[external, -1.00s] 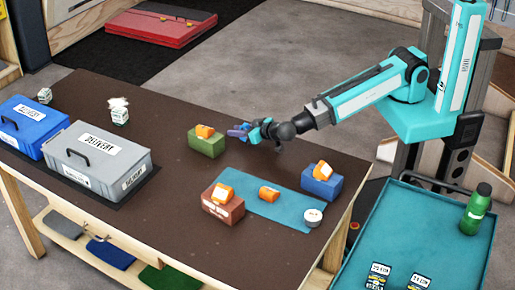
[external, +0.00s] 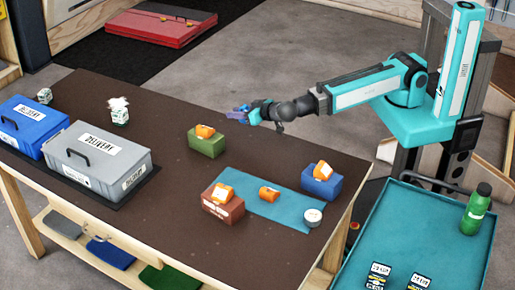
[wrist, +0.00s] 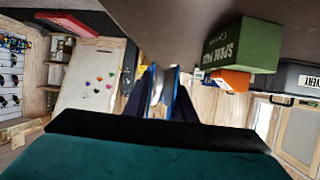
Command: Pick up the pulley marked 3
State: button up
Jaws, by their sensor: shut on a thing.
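My gripper (external: 246,114) is above the dark table, beyond and right of the green box (external: 208,146). It is shut on a small blue-purple thing (external: 238,113), which shows as blue and silver between my fingers in the wrist view (wrist: 161,88). I cannot read a number on it. Another orange one (external: 269,193) lies on the teal mat. Their marks are too small to read.
A grey delivery case (external: 130,168) and a blue case (external: 45,128) stand at the table's left. A white roll (external: 313,217) is at the teal mat's (external: 285,213) right end. A teal tray (external: 400,225) with a green bottle (external: 476,208) is at right.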

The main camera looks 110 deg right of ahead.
jog(key=shift+r, duration=0.65)
